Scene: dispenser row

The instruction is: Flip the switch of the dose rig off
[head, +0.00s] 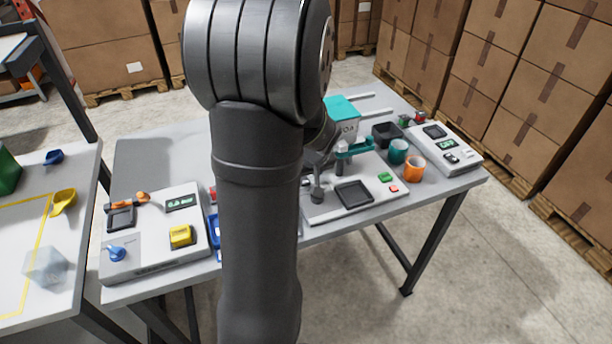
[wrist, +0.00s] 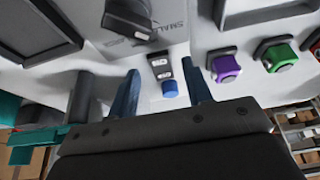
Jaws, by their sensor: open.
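In the wrist view a small switch with a blue tip (wrist: 168,87) and pale markings stands on a light grey panel. My gripper (wrist: 160,68) is open, with one blue finger on each side of this switch. I see no clear contact with it. A dark knob-like part (wrist: 130,17) sits just beyond, next to lettering that reads in part "SMALL". In the head view my arm hides the gripper and the switch. The middle station has a teal-topped box (head: 342,106) with partly hidden letters. I cannot read which station is named the dose rig.
Purple (wrist: 224,65) and green (wrist: 280,55) buttons lie to the right of the fingers. A dark tray (wrist: 35,35) is at upper left. In the head view, teal (head: 398,151) and orange (head: 413,166) cups stand right of the middle station. Other stations flank it.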

